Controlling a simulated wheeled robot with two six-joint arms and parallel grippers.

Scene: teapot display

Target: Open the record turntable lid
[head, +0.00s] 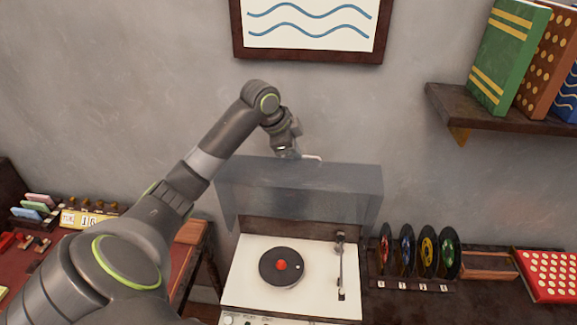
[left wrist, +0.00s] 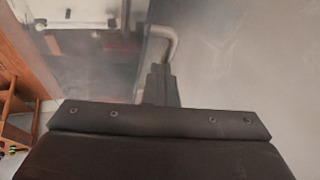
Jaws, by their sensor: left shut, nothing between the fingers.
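The record turntable (head: 315,270) has a white deck with a black record and red centre, and a tonearm at its right. Its see-through grey lid (head: 300,198) is raised and stands steeply at the back, near the wall. A pale metal handle (head: 314,157) shows at the lid's top edge; it curves close to my fingers in the left wrist view (left wrist: 168,42). My left gripper (head: 290,153) is at that top edge, shut and empty, beside the handle. I cannot tell whether they touch. The deck also shows through the lid in the left wrist view (left wrist: 75,14). My right gripper is out of view.
A rack of several coloured records (head: 418,252) stands right of the turntable, with a red dotted box (head: 550,275) farther right. A shelf with books (head: 500,108) juts out at upper right. A framed picture (head: 308,62) hangs above the lid. A desk with a calendar (head: 80,218) is at left.

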